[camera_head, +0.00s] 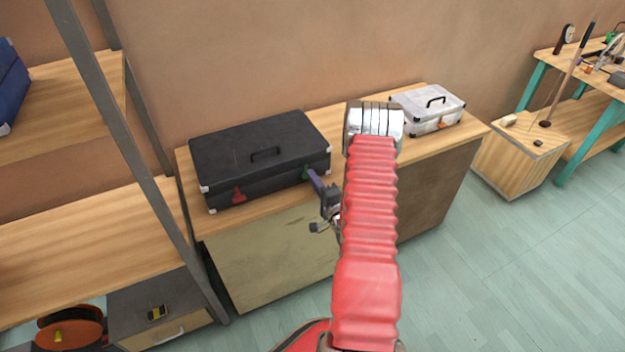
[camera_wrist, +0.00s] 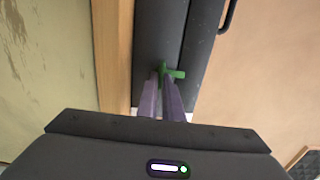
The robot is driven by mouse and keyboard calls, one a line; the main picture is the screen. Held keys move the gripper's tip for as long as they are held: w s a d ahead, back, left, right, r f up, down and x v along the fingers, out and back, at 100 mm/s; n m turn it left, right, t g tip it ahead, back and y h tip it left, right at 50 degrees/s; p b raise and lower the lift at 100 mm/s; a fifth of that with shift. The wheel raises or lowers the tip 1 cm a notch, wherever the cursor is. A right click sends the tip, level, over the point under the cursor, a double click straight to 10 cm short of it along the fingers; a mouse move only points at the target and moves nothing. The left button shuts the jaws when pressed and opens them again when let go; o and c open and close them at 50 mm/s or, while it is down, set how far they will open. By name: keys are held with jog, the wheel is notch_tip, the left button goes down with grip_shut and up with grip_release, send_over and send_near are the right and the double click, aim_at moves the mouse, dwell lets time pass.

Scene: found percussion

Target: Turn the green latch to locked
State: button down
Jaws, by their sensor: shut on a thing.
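The black case (camera_head: 262,150) with metal corners lies closed on the wooden bench, its handle on top. The green latch (camera_head: 306,173) is on its front near the right end. A red latch (camera_head: 238,194) is on the front near the left end. My gripper (camera_head: 312,178) reaches the case front from the right, its purple fingers at the green latch. In the wrist view my gripper (camera_wrist: 165,78) is shut on the green latch (camera_wrist: 176,73), part of which sticks out to the right of the fingertips. The latch part between the fingers is hidden.
The bench top (camera_head: 360,143) carries the case and a smaller white case (camera_head: 428,108) with an orange latch at right. A shelf with a grey post (camera_head: 135,150) stands at left. A low wooden box (camera_head: 518,150) and a teal-legged table stand at far right.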

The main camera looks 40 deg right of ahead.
jog(key=c, duration=1.9)
grip_release()
jog(key=shift+f, duration=0.1)
jog(key=v, duration=1.3)
jog(key=shift+s+a, duration=0.1)
jog(key=shift+s, duration=0.3)
